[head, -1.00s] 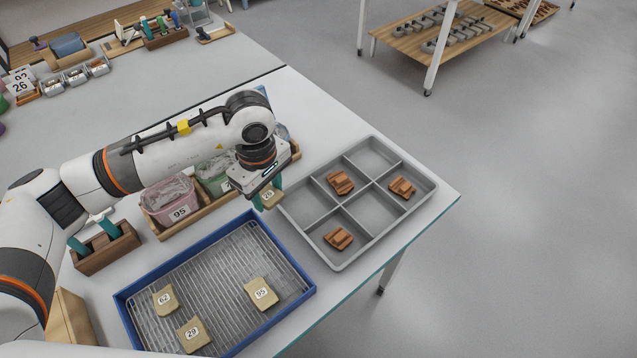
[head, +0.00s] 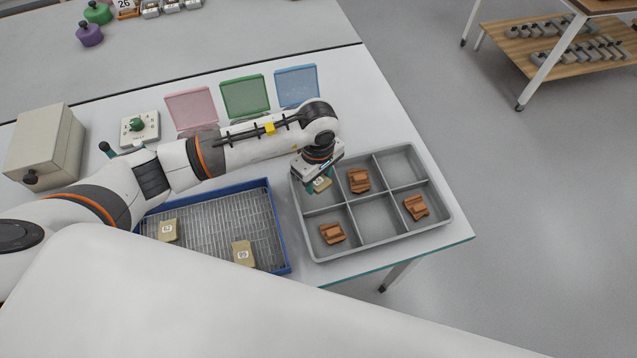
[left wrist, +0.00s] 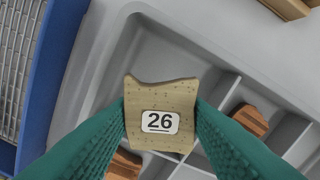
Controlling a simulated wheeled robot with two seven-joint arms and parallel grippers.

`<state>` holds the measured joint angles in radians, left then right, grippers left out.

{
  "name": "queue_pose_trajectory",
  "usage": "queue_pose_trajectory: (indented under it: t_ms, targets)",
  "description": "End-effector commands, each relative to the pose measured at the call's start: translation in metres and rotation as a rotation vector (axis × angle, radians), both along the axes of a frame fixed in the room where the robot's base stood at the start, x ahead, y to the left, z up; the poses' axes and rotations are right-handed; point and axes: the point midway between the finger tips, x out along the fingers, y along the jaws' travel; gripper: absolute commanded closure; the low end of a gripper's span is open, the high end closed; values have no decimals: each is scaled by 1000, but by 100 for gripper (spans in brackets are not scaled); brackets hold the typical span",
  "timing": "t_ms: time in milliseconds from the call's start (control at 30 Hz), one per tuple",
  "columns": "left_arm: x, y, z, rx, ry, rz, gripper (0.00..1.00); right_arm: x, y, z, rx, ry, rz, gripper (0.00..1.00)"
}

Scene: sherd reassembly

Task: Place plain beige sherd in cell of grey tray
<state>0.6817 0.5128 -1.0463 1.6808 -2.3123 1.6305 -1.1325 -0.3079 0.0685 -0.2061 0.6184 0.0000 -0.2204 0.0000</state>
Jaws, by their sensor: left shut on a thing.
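My left gripper (head: 319,186) is shut on a plain beige sherd (head: 322,183) with a white label. In the left wrist view the sherd (left wrist: 160,96) reads 26 and sits between the two teal fingers. The sherd is held over the far-left cell of the grey tray (head: 378,247); the gap below it is hard to judge. This cell looks empty where it shows. Red-brown sherds lie in the far-middle cell (head: 359,180), the near-left cell (head: 332,233) and the near-right cell (head: 415,208). My right gripper is not in view.
A blue-rimmed tray (head: 281,235) with a wire rack stands left of the grey tray, holding labelled beige sherds (head: 168,230). Pink, green (head: 245,97) and blue upright lids stand behind my arm. The table edge runs close to the grey tray's near and right sides.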

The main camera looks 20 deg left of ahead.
Motion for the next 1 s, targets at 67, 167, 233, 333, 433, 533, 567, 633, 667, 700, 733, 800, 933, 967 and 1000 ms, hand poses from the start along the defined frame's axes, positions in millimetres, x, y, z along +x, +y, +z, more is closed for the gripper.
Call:
queue_pose_trajectory:
  t_ms: [67,167,233,333,433,533,567,633,667,700,733,800,933,967,1000]
  targets:
    - [-1,0,-7,1,3,1,80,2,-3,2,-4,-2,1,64]
    - [-1,0,-22,1,4,2,80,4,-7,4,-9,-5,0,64]
    - [-1,0,-31,0,4,1,80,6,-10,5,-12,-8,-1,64]
    - [0,0,-36,1,0,1,80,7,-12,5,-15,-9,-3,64]
    - [0,0,-36,1,0,0,80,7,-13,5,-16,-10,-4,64]
    - [0,0,-37,1,0,0,80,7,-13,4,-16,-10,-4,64]
    - [0,0,-38,1,0,0,80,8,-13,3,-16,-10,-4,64]
    - [0,0,-40,1,0,-1,80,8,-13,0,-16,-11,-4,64]
    - [0,0,-39,1,0,-1,55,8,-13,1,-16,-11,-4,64]
    - [0,0,-38,1,0,-1,48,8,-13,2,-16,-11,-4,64]
    - [0,0,-38,1,0,-1,43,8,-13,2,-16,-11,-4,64]
    - [0,0,-38,1,0,0,36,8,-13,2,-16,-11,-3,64]
    - [0,0,-38,1,0,0,36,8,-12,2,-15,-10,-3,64]
    - [0,0,-38,1,0,0,36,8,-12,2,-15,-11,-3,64]
    - [0,0,-38,1,0,0,36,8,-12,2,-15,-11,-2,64]
